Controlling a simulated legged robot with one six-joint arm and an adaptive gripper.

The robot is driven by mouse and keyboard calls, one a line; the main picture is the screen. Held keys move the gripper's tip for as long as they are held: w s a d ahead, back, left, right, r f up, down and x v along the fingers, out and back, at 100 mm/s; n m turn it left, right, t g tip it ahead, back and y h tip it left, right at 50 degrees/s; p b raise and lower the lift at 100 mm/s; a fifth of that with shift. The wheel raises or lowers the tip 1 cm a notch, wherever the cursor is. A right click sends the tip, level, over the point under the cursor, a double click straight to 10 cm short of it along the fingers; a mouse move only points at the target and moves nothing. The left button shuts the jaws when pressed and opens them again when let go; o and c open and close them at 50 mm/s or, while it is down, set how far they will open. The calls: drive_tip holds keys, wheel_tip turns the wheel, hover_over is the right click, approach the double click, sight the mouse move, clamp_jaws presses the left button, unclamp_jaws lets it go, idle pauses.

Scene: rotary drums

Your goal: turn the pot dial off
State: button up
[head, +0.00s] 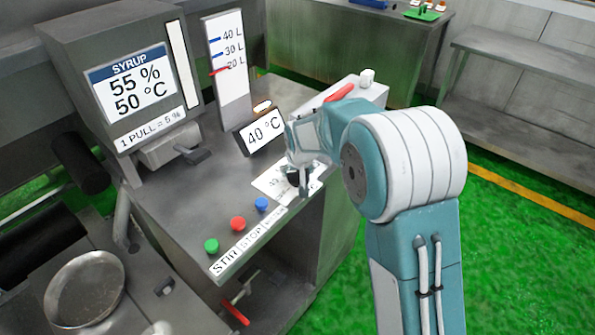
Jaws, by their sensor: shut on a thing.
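The pot dial (292,179) is a small dark knob on the metal console top, on a white label sheet in front of the "40 °C" display (264,132). My gripper (298,182) is over it, pointing down, with its fingers shut around the knob. The fingers and wrist hide most of the dial, so its pointer position cannot be read. Part of the sheet's printing shows beside the fingers.
Green (211,246), red (238,224) and blue (262,204) buttons sit left of the dial. A syrup dispenser (130,85) and level gauge (228,65) stand behind. A red handle (339,92) lies near my wrist. A metal bowl (85,290) is lower left.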

drive_tip(key=n, duration=0.2)
drive_tip(key=n+y, duration=0.1)
drive_tip(key=n, duration=0.1)
drive_tip(key=shift+s+f+g+y, duration=0.1)
drive_tip(key=shift+s+g+y, duration=0.05)
drive_tip(key=shift+g+y, duration=0.2)
drive_tip(key=shift+n+g+y, duration=0.45)
drive_tip(key=shift+n+g, duration=0.1)
drive_tip(key=shift+n, duration=1.65)
drive_tip(key=o, duration=0.8)
drive_tip(key=shift+v, duration=6)
